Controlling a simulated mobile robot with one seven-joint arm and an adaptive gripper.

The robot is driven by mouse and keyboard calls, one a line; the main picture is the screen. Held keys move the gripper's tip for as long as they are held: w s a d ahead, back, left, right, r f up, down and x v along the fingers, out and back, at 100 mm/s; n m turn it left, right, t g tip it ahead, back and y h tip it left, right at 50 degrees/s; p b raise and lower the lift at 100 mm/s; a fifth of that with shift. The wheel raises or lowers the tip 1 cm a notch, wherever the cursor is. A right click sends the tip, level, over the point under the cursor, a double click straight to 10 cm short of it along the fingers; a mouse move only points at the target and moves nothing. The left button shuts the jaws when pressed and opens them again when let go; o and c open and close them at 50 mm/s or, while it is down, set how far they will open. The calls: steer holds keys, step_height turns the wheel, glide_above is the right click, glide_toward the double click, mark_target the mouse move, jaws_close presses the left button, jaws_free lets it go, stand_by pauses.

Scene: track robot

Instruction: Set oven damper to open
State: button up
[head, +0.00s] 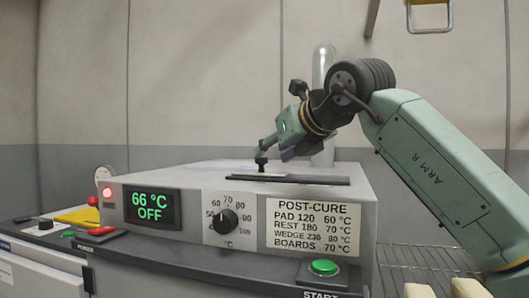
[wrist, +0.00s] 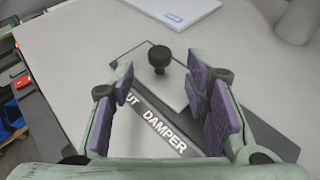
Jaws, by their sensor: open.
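The oven damper on the oven's top has a black round knob (wrist: 159,58) standing on a light plate. A dark strip beside it (wrist: 165,132) reads "DAMPER", with its start partly hidden by my left finger. The knob also shows in the head view (head: 261,162), near the back of a dark strip. My gripper (wrist: 160,72) is open, with purple pads on both fingers. The knob appears just beyond the fingertips, between their lines, and I see no contact. In the head view my gripper (head: 276,150) is low over the oven top, right beside the knob.
The oven front (head: 370,205) carries a green display (head: 152,206) reading 66 °C OFF, a dial (head: 226,222) and a post-cure label (head: 311,228). A green start button (head: 324,267) sits below. A white pad (wrist: 172,12) lies behind the knob; a pale cylinder (wrist: 299,22) stands right.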

mark_target(265, 173)
steer(key=shift+p+x, duration=0.45)
steer(key=shift+x, duration=1.9)
steer(key=shift+c, duration=0.2)
jaws_close()
steer(key=shift+s, duration=0.1)
